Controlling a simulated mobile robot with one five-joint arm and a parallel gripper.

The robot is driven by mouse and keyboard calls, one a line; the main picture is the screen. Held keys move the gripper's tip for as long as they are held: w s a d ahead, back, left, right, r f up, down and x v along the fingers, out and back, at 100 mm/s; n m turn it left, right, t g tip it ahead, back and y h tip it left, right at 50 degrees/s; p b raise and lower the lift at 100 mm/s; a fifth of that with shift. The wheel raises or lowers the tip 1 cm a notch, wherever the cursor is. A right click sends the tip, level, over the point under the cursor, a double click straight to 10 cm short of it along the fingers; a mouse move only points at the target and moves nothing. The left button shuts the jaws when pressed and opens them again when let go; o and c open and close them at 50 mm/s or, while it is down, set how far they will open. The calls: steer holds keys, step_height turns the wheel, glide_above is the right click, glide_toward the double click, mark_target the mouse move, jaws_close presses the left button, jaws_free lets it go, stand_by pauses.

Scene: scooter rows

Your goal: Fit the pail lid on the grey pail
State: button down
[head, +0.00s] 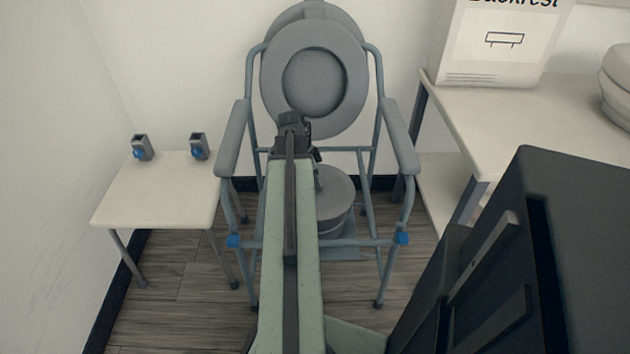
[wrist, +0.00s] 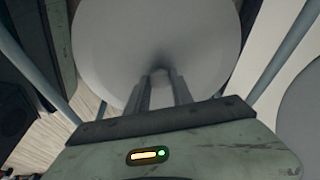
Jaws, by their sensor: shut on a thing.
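The pail lid (head: 335,192) is a round grey disc, low inside the frame of a commode chair. It fills the upper part of the wrist view (wrist: 115,40). My gripper (head: 317,178) reaches down to the lid's middle; in the wrist view its two fingers (wrist: 161,80) are shut on the lid there, hiding the part they grip. The grey pail (head: 334,226) stands under the lid, between the chair's legs. The lid covers the pail's mouth from above. I cannot tell whether it is seated or slightly above the rim.
The commode chair (head: 379,110) surrounds the pail, with its ring seat (head: 275,75) raised and armrests at both sides. A small white table (head: 155,190) with two grey-blue holders is at left. A white bench (head: 490,125) with a box (head: 490,55) is at right.

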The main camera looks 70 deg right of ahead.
steer(key=c, duration=1)
jaws_free()
steer(key=shift+c, duration=0.2)
steer(key=p+v, duration=0.7)
steer(key=v, duration=0.1)
steer(key=shift+p, duration=0.3)
